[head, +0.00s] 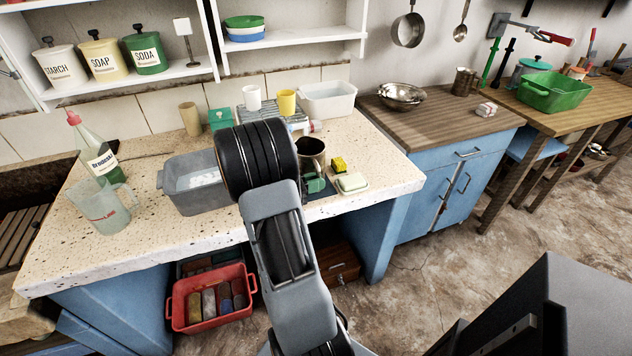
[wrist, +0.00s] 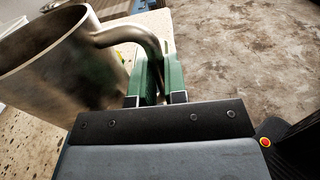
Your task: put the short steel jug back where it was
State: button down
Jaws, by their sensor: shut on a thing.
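The short steel jug (wrist: 48,62) fills the left of the wrist view, with its curved handle between the green fingers of my gripper (wrist: 159,80). My gripper is shut on that handle. In the head view the jug (head: 311,147) shows just right of my dark wrist, over the speckled stone counter (head: 390,172). My wrist hides part of it, and its base is hidden, so I cannot tell whether it touches the counter. The green fingers (head: 314,184) show just below it.
A grey basin (head: 190,200) stands left of my wrist. A yellow sponge (head: 339,164) and a pale soap dish (head: 352,183) lie close right of the jug. White and yellow cups (head: 287,103) stand on a rack behind. The counter's right end is clear.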

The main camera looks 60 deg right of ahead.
jog(key=c, duration=1.1)
grip_release()
jog(key=shift+c, duration=0.2)
jog(key=shift+a+r, duration=0.1)
jog(key=shift+r, duration=0.1)
jog(key=v, duration=1)
jog(key=shift+a, duration=0.1)
jog(key=shift+v, duration=0.75)
jog(key=s+a+r+m+t+y, duration=0.1)
jog(key=a+m+t+y, duration=0.4)
jog(key=a, duration=0.7)
jog(key=s+a+r+m+t+y, duration=0.1)
jog(key=s+a+m+t+y, duration=0.2)
jog(key=a, duration=1)
jog(key=m+t+y, duration=0.2)
jog(key=t+y, duration=0.3)
jog(key=y, duration=0.1)
jog(key=shift+a+m+t, duration=0.15)
jog(key=shift+m+t, duration=0.15)
jog(key=shift+t, duration=0.1)
